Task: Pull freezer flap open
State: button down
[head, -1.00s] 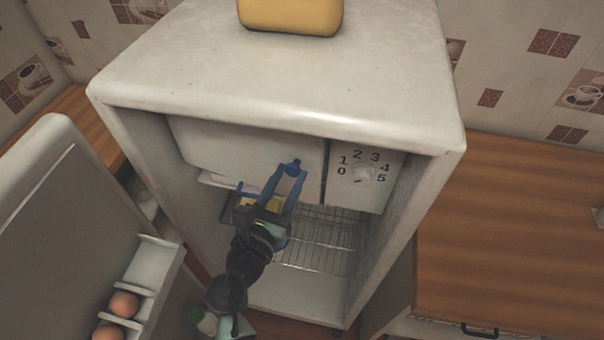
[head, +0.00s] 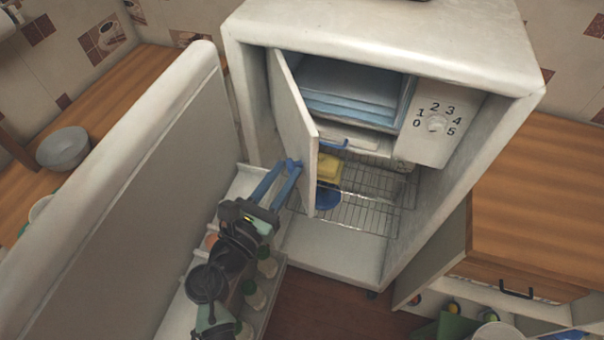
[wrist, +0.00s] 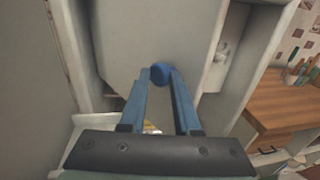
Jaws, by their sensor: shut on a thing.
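The white freezer flap (head: 296,130) stands swung open to the left inside the fridge, hinged at its left edge. The freezer compartment (head: 345,90) behind it is exposed, with pale blue inner surfaces. My gripper (head: 290,166) is shut on the blue knob near the flap's free edge. In the wrist view the blue knob (wrist: 161,75) sits between the tips of my two blue fingers, against the flap's face (wrist: 150,35).
The open fridge door (head: 130,190) stands close at left, its shelves holding bottles beside my arm. A wire rack (head: 370,200) with a yellow item (head: 328,168) is below the freezer. The temperature dial (head: 436,123) is at right. A wooden counter (head: 540,210) stands right.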

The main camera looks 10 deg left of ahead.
jog(key=shift+m+h, duration=0.6)
jog(key=shift+h, duration=0.2)
jog(key=shift+s+a+r, duration=0.1)
jog(key=shift+a+r, duration=0.05)
jog(key=shift+a, duration=0.75)
jog(key=shift+s+a+r, duration=0.1)
jog(key=shift+a+r, duration=0.05)
jog(key=shift+a, duration=0.75)
jog(key=shift+s+a+r, duration=0.1)
jog(key=shift+a+r, duration=0.05)
jog(key=shift+a, duration=0.75)
jog(key=shift+d, duration=0.1)
jog(key=c, duration=0.9)
grip_release()
jog(key=shift+w+g, duration=0.1)
jog(key=shift+g, duration=0.2)
jog(key=o, duration=0.4)
jog(key=shift+w+f, duration=0.25)
jog(key=shift+w, duration=0.25)
jog(key=shift+s+r, duration=0.1)
jog(key=shift+s, duration=0.05)
notch_tip(320, 180, up, 10)
jog(key=b, duration=0.1)
jog(key=shift+s+f, duration=0.15)
jog(key=shift+f, duration=0.1)
jog(key=shift+d, duration=0.1)
